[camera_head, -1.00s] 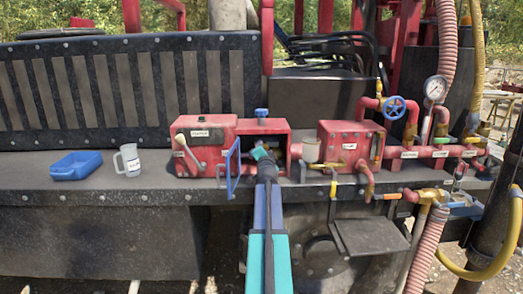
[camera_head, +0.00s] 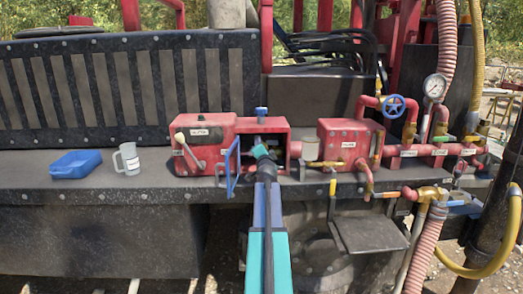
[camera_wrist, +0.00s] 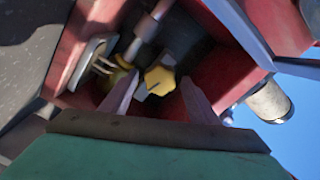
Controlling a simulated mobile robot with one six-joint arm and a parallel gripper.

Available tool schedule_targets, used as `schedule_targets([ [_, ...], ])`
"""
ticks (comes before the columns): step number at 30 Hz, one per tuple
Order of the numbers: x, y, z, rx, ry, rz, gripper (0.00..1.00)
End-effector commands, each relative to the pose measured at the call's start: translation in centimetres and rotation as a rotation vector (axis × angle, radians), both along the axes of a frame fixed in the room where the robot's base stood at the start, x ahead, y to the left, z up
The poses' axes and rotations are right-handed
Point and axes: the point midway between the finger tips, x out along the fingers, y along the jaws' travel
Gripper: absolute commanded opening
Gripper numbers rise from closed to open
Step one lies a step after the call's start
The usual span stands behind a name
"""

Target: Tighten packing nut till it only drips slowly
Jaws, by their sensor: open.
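The packing nut appears to be the yellow faceted nut (camera_wrist: 160,80), inside a red housing in the wrist view. A shaft runs above it, and a second brass-coloured part lies to its left. My gripper (camera_wrist: 159,94) is open, with one finger on either side of the nut's near end. I cannot tell whether the fingers touch it. In the head view my gripper (camera_head: 262,154) reaches into the open middle bay of the red pump (camera_head: 275,127). The nut is hidden there behind my gripper. No leak or drip can be made out.
A blue tray (camera_head: 76,164) and a clear jug (camera_head: 127,158) stand on the deck at left. Red piping with a blue handwheel (camera_head: 394,106) and a gauge (camera_head: 435,88) are at right.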

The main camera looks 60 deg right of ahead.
Motion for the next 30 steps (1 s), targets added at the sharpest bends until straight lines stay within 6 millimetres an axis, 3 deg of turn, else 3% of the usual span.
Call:
schedule_targets([
  [11, -0.6, 1.0, -0.1, 0.002, 0.001, 0.001, 0.55],
  [30, -4.1, 5.7, -0.1, 0.0, 0.0, 0.0, 0.55],
])
